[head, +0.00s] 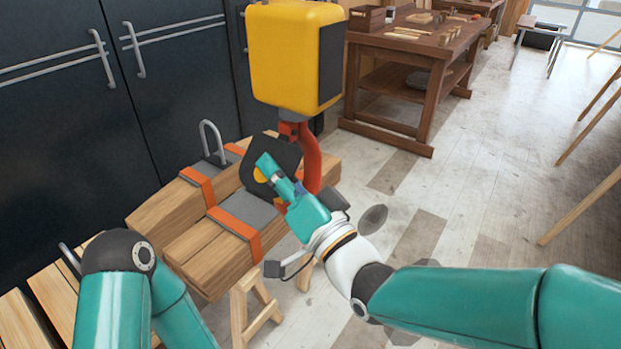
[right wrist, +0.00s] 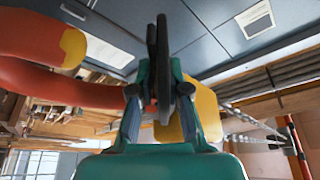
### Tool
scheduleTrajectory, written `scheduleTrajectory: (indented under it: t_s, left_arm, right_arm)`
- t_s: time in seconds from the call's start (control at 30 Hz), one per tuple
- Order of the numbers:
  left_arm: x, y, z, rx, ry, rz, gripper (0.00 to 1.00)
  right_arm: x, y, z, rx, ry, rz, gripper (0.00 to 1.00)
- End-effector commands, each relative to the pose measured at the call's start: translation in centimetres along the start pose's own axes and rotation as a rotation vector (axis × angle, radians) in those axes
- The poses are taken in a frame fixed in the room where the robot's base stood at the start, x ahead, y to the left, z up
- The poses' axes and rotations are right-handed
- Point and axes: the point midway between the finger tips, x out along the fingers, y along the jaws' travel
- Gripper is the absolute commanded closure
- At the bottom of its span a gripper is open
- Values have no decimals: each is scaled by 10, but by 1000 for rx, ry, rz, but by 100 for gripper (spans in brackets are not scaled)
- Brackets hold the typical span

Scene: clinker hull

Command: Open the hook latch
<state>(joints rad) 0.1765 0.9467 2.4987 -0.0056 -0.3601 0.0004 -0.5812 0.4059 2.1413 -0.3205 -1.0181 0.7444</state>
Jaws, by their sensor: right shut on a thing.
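A red hook (head: 322,165) hangs under a yellow block (head: 290,50) in the head view. A dark flat plate, which looks like the hook latch (head: 284,150), lies beside the hook. In the right wrist view the dark plate (right wrist: 162,45) is seen edge-on between my teal fingers, with the curved red hook (right wrist: 40,82) and its yellow tip at the left. My right gripper (head: 270,168) is shut on the plate; its fingers also show in the wrist view (right wrist: 160,95). How far the latch is swung cannot be told. My left gripper is outside the frame.
Wooden beams (head: 205,262) with orange straps and grey pads lie below the hook, with a grey shackle (head: 210,140) upright on them. A wooden sawhorse (head: 252,303) stands beneath. Dark cabinets (head: 60,110) stand behind at left, a workbench (head: 410,45) at back.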

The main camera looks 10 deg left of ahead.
Motion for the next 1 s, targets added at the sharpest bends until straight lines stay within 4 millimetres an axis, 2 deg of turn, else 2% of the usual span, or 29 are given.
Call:
scheduleTrajectory:
  t_s: [0.07, 0.57, 1.0]
  left_arm:
    - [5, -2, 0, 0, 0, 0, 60]
    - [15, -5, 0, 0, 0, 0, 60]
    - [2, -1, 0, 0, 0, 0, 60]
  right_arm:
    - [2, -11, -2, 65, 3, 10, 100]
    - [7, -39, -17, 507, 5, 190, 100]
    - [16, -54, -37, 872, 2, 346, 100]
